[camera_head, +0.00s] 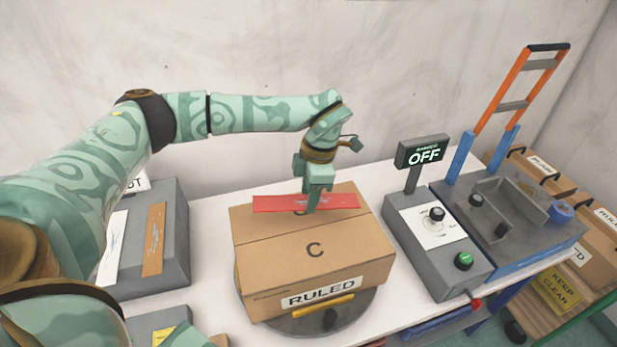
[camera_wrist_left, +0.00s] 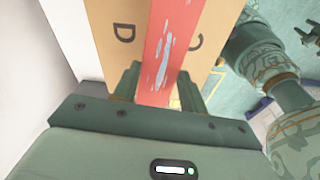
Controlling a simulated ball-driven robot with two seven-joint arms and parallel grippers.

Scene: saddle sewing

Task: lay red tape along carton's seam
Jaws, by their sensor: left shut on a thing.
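The red tape (camera_head: 275,203) is a flat strip in the grip of my left gripper (camera_head: 312,205), near its middle. In the left wrist view the red tape (camera_wrist_left: 157,60) runs away between the two fingers of the left gripper (camera_wrist_left: 158,92). The brown carton (camera_head: 315,262) is closed, marked C on top and RULED on its front. Its seam (camera_head: 270,235) crosses the top from left to right. The strip shows over the back part of the top; I cannot tell whether it touches.
The carton stands on a round grey turntable (camera_head: 352,317). A grey block (camera_head: 180,225) at left bears brown and white strips. A control box (camera_head: 450,265) with an OFF display (camera_head: 423,152) stands at right, beside a grey tape station (camera_head: 520,235).

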